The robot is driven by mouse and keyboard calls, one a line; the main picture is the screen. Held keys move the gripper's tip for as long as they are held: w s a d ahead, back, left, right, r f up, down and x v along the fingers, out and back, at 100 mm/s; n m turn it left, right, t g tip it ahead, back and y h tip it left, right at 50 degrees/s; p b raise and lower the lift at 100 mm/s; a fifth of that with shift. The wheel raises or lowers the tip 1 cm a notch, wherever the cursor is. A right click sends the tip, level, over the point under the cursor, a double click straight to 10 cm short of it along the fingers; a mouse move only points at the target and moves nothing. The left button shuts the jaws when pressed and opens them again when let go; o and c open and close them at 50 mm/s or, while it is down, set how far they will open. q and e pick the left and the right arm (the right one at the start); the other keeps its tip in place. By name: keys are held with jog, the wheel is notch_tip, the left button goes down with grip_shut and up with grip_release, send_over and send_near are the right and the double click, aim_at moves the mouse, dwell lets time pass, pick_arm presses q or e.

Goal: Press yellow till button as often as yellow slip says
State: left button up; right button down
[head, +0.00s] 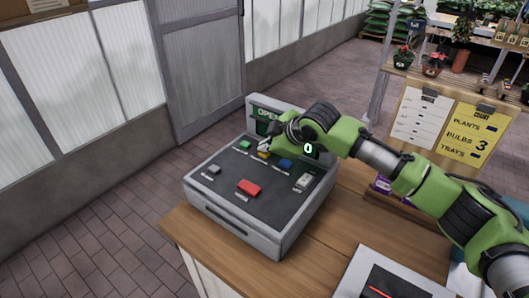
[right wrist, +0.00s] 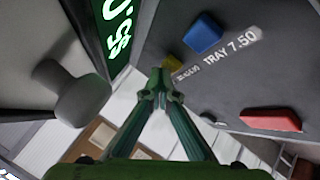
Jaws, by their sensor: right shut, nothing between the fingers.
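The grey till (head: 222,198) stands on the wooden counter, with its yellow button (head: 262,155) in the back row between a green and a blue button. My right gripper (head: 265,147) is shut and empty, its tips right at the yellow button. In the right wrist view the shut fingertips (right wrist: 160,76) sit just beside the yellow button (right wrist: 173,62); I cannot tell whether they touch it. The yellow slip (head: 465,140) hangs on a board at right and reads plants, bulbs 3, trays; dark marks stand beside plants and trays. My left gripper is not in view.
The till also has a blue button (head: 285,164), a green button (head: 245,144), a red button (head: 249,187), a small grey button (head: 214,169) and a white switch-like part (head: 303,181). Its screen (head: 268,113) is partly hidden by my arm. A white slip (head: 422,118) hangs beside the yellow one.

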aim_at(266, 154)
jog(key=shift+f, duration=0.35)
dwell(0.4)
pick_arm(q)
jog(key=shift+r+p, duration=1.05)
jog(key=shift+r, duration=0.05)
pick_arm(e)
jog(key=shift+r, duration=0.95)
notch_tip(266, 154, up, 5)
jog(key=p, duration=0.5)
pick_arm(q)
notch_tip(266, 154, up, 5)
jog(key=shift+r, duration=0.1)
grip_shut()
